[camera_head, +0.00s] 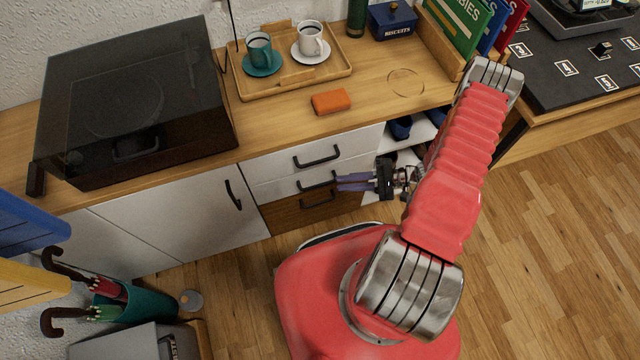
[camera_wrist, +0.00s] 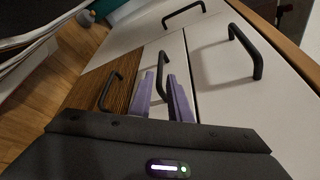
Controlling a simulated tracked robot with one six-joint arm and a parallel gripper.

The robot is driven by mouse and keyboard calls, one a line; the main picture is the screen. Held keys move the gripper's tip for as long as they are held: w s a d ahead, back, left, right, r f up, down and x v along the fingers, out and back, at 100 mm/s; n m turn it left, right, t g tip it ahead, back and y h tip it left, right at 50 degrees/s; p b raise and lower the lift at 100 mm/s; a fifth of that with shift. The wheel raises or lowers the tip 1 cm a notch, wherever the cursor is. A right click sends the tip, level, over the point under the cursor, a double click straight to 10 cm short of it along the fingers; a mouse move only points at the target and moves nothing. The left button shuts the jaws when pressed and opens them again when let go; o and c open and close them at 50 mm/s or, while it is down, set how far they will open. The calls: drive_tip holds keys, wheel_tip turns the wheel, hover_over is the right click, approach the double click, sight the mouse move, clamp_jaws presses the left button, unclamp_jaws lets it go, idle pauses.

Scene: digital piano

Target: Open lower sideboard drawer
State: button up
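The sideboard has a drawer stack with a white top drawer (camera_head: 283,164), a white middle drawer (camera_head: 275,189) and a brown wooden lower drawer (camera_head: 283,217). All look shut. The lower drawer's dark bar handle (camera_head: 318,200) also shows in the wrist view (camera_wrist: 108,91). My gripper (camera_head: 340,183) is in front of the stack, its purple fingers pointing at the drawers. In the wrist view, its fingers (camera_wrist: 162,85) are apart, with the middle drawer's handle (camera_wrist: 163,62) lined up between them. The lower handle lies left of the fingers, outside them. I cannot tell whether the fingers touch anything.
A white cabinet door (camera_head: 190,210) with a dark handle is left of the drawers; open shelves with shoes (camera_head: 400,130) are right. On top stand a turntable (camera_head: 130,105), a tray (camera_head: 290,82) with cups, and an orange block (camera_head: 331,102). An umbrella stand (camera_head: 125,300) is at lower left.

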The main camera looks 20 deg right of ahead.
sight(320, 184)
drive_tip(key=x, duration=0.8)
drive_tip(key=shift+w+a+f, duration=0.1)
drive_tip(key=shift+a, duration=0.3)
drive_tip(key=shift+c, duration=0.7)
clamp_jaws()
